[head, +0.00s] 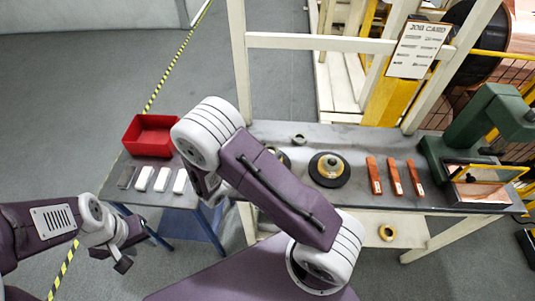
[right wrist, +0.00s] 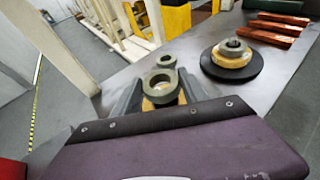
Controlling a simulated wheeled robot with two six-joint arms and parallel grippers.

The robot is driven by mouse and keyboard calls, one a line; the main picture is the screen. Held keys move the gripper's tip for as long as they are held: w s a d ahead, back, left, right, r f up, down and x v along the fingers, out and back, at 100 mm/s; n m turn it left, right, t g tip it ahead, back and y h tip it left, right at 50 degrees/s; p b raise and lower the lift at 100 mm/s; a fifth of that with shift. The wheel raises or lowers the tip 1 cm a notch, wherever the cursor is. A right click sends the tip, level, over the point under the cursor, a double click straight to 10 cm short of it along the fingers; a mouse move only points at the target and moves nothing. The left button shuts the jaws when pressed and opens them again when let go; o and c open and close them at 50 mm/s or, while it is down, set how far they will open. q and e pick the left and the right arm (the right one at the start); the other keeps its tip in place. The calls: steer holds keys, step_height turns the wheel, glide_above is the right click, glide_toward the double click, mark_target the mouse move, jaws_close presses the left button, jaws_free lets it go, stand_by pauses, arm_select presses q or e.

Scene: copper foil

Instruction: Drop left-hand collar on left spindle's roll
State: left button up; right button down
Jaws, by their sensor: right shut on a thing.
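My right gripper (right wrist: 160,90) is shut on a grey ring-shaped collar (right wrist: 173,80) in the right wrist view. Tan copper foil of the left spindle's roll (right wrist: 165,101) shows just under the collar; I cannot tell if they touch. In the head view my right arm hides this gripper and most of the left spindle, whose dark base (head: 286,159) peeks out. A second grey collar (head: 299,140) lies on the bench behind; it also shows in the right wrist view (right wrist: 166,61). My left gripper (head: 122,264) hangs at the lower left, away from the bench; its jaws are unclear.
The right spindle's roll (head: 331,166) stands on a black disc with a collar on top. Several copper-coloured bars (head: 395,177) and a green press (head: 470,135) are to the right. A red bin (head: 150,135) and white blocks (head: 162,180) sit on the left table.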

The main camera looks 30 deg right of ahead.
steer(key=shift+w+f, duration=0.2)
steer(key=shift+f, duration=0.3)
steer(key=shift+s, duration=0.15)
steer(key=shift+f, duration=0.15)
steer(key=shift+f+b, duration=0.45)
steer(key=shift+b, duration=0.05)
steer(key=c, duration=0.6)
jaws_free()
